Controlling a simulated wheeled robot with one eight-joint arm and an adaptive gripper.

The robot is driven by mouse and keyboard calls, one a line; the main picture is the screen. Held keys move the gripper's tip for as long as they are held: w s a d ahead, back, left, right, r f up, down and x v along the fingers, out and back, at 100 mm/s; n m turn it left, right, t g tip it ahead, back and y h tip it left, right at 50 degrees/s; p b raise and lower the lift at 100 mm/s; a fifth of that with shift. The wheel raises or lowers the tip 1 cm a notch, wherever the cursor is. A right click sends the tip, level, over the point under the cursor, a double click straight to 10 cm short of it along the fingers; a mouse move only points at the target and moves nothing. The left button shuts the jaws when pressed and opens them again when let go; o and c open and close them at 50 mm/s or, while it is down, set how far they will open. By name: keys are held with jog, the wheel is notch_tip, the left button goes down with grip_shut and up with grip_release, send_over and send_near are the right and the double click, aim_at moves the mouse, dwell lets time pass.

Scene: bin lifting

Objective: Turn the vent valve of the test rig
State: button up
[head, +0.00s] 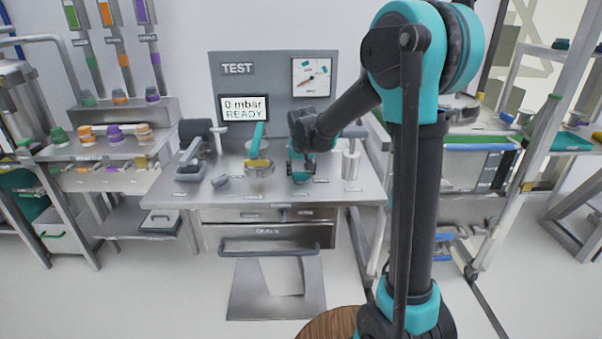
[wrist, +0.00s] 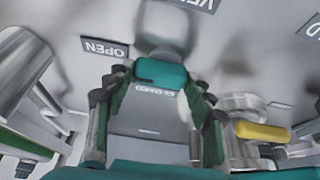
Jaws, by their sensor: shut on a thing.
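My gripper (wrist: 158,88) is shut on this handle, with one finger on each side, in the wrist view. An OPEN label (wrist: 105,48) lies to the left of the handle, and a CLOSED label (wrist: 154,90) lies just below it; both look upside down. In the head view my gripper (head: 300,172) is low over the bench of the test rig (head: 260,205), right of its middle. There it largely hides the valve.
A teal lever (head: 257,140) over a yellow-ringed part (head: 259,168) stands close left of my gripper. A silver cylinder (head: 351,162) stands to the right. A grey clamp (head: 190,160) is at the left. The back panel's display (head: 245,108) reads 0 mbar READY, beside a dial gauge (head: 314,76).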

jog(key=n, duration=0.2)
jog(key=n+y, duration=0.1)
jog(key=n, duration=0.1)
jog(key=shift+w+d+y, duration=0.1)
jog(key=shift+d+y, duration=0.05)
jog(key=shift+y, duration=0.15)
jog(key=n, duration=0.2)
jog(key=n+g+y, duration=0.1)
jog(key=n, duration=0.1)
jog(key=shift+w+y, duration=0.15)
jog(key=shift+y, duration=0.15)
jog(key=n, duration=0.2)
jog(key=n+g+y, duration=0.1)
jog(key=n, duration=0.2)
jog(key=shift+w+g, duration=0.15)
jog(key=shift+g, duration=0.15)
jog(key=n+g, duration=0.1)
jog(key=n, duration=0.3)
jog(key=shift+w+n+g, duration=0.1)
jog(key=shift+n+g, duration=0.2)
jog(key=shift+g, duration=0.1)
jog(key=o, duration=1.2)
jog(key=shift+c, duration=0.2)
